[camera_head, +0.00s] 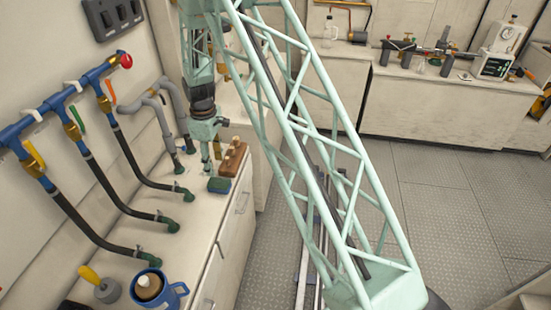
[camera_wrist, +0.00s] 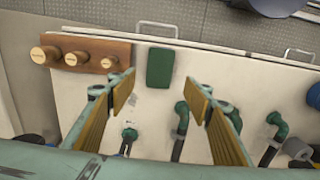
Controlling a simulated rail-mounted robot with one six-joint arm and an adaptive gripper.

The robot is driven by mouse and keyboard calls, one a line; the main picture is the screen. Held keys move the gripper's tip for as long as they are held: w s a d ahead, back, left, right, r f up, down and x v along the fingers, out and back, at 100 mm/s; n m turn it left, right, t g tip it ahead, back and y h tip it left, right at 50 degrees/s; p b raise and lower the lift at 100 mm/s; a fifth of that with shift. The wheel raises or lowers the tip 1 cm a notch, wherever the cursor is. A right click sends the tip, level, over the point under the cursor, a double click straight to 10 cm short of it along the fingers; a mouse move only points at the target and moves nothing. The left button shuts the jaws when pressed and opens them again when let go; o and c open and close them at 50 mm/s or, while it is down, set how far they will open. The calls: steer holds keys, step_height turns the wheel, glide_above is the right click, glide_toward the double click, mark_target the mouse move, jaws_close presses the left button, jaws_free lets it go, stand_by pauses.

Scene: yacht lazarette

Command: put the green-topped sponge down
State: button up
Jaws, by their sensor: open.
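The green-topped sponge (camera_wrist: 159,68) lies on the pale counter in the wrist view, beyond my fingertips and between their lines. In the head view the sponge (camera_head: 219,185) is a small dark block with a green top near the counter's front edge. My gripper (camera_wrist: 168,82) is open and empty, its two fingers with tan pads spread apart. In the head view my gripper (camera_head: 211,168) hangs just above and behind the sponge. I see no contact between the fingers and the sponge, though the gap is hard to judge.
A wooden block with round pegs (camera_head: 233,159) stands close beside the sponge. Black hoses with green elbows (camera_head: 172,226) rise from the counter. A blue mug (camera_head: 158,290) and a yellow-handled tool (camera_head: 99,283) are at the near end. Bare counter (camera_head: 204,216) lies nearer than the sponge.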

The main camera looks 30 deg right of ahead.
steer(key=s+r+m+t, duration=0.1)
steer(key=s+r, duration=0.5)
steer(key=r, duration=0.5)
steer(key=s+r+m, duration=0.2)
steer(key=s+r, duration=0.4)
steer(key=r, duration=0.6)
steer(key=s+r+m+t, duration=0.1)
steer(key=s+r, duration=0.6)
steer(key=r, duration=0.4)
steer(key=s+r+m, duration=0.3)
steer(key=s+r, duration=0.6)
steer(key=s, duration=0.6)
steer(key=s+r+m+t, duration=0.1)
steer(key=s+r+m, duration=0.1)
steer(key=s, duration=1.8)
steer(key=shift+s+m+t, duration=0.25)
steer(key=shift+m+t, duration=0.15)
steer(key=shift+r, duration=0.1)
step_height(320, 180, down, 6)
steer(key=b, duration=0.6)
